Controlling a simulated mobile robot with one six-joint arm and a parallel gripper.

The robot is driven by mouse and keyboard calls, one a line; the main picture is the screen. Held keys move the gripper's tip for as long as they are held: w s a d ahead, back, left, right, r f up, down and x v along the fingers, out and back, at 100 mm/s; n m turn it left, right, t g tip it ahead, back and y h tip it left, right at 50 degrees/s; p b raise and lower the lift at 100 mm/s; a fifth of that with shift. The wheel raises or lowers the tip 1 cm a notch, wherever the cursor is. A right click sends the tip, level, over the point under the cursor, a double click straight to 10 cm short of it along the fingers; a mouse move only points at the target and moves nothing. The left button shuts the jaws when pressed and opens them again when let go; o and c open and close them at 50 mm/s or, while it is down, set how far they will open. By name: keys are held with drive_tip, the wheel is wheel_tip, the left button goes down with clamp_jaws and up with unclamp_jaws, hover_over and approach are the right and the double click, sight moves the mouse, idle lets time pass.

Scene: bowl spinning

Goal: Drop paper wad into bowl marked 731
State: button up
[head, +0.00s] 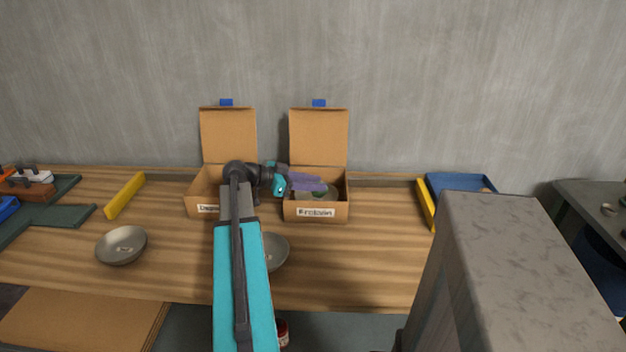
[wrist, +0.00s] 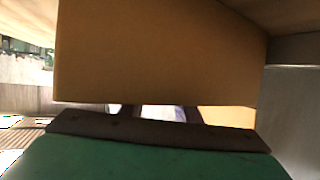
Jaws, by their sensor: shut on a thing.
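My gripper (head: 318,185), with purple fingers, reaches to the right over the open right-hand cardboard box (head: 316,212). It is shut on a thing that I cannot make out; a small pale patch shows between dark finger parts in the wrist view. A dark greenish thing shows inside that box below the fingers. A grey bowl (head: 121,247) stands at the left of the table, with a small mark inside that is too small to read. Another grey bowl (head: 275,252) is partly hidden behind my arm. I cannot identify the paper wad.
A second open cardboard box (head: 203,188) stands to the left, partly behind my arm. Both lids stand up at the back. Yellow bars (head: 125,195) and a blue tray (head: 455,183) lie on the table. In the wrist view, a cardboard panel (wrist: 160,55) fills most of the picture.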

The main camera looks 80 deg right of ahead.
drive_tip(key=shift+f, duration=0.1)
drive_tip(key=o, duration=1.1)
drive_tip(key=shift+c, duration=0.2)
drive_tip(key=shift+r, duration=1.15)
drive_tip(key=shift+s+a+r+b, duration=0.1)
drive_tip(key=shift+a+r+b, duration=0.1)
drive_tip(key=shift+a+r, duration=0.3)
drive_tip(key=shift+s+a+r+b, duration=0.1)
drive_tip(key=shift+a+r+b, duration=0.1)
drive_tip(key=shift+a, duration=0.45)
drive_tip(key=s+a+b, duration=0.1)
drive_tip(key=a+b, duration=0.3)
drive_tip(key=a, duration=0.7)
drive_tip(key=shift+s+r, duration=0.2)
drive_tip(key=shift+r, duration=0.2)
